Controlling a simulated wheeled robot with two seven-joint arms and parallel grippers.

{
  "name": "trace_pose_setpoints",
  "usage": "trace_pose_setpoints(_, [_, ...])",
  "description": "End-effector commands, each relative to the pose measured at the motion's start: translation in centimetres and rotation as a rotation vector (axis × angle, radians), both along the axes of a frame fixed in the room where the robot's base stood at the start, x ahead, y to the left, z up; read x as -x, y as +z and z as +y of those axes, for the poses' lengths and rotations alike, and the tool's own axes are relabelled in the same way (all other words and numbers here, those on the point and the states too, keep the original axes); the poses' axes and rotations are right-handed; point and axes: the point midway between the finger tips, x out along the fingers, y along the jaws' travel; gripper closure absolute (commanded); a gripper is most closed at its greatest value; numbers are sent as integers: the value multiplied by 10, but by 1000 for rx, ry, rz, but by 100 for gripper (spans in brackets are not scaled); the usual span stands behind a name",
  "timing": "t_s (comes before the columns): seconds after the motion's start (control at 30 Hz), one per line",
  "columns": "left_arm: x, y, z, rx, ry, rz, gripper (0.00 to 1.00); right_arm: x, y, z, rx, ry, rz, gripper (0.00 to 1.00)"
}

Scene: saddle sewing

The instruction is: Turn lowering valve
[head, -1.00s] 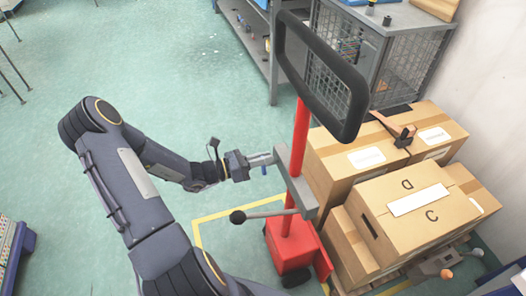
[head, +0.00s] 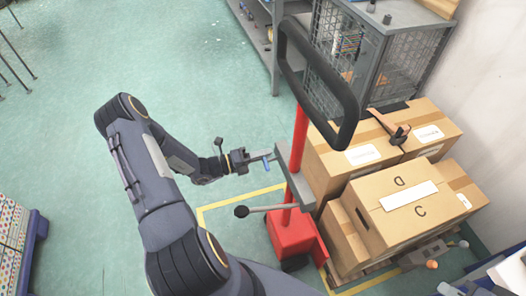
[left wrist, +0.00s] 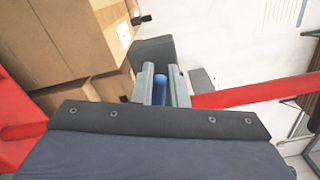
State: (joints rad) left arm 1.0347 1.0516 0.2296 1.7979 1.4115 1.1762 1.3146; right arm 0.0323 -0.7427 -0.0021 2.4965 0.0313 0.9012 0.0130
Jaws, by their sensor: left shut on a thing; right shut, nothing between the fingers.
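The red lifter has a red mast (head: 299,138), a red base (head: 291,234) and a black loop handle (head: 290,62). A small blue pin-like part, which looks like the lowering valve (head: 266,165), shows beside the grey bracket (head: 295,190) on the mast. My left gripper (head: 262,158) reaches it from the left. In the left wrist view its two grey fingers stand on either side of the blue valve (left wrist: 160,85), shut on it. The fingers hide part of the valve. My right gripper is in neither view.
A lever with a black knob (head: 241,211) sticks out left below the bracket. Cardboard boxes (head: 415,210) are stacked on a pallet at the right. A wire cage cabinet (head: 410,65) stands behind. The green floor at left is mostly clear.

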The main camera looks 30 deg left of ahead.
Motion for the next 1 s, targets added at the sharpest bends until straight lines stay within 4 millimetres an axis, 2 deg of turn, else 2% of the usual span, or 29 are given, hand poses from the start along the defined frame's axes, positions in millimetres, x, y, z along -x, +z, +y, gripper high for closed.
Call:
trace_pose_setpoints(0.3, [-1, -3, 1, 93, 2, 82, 100, 0, 5, 0, 0, 0, 0, 100])
trace_pose_setpoints(0.87, [-1, -4, 2, 110, 4, 97, 100, 0, 5, 0, 0, 0, 0, 100])
trace_pose_setpoints(0.9, [-1, -4, 2, 110, 4, 97, 82, 0, 5, 0, 0, 0, 0, 100])
trace_pose_setpoints(1.0, [-1, -4, 2, 111, 2, 97, 69, 0, 5, 0, 0, 0, 0, 100])
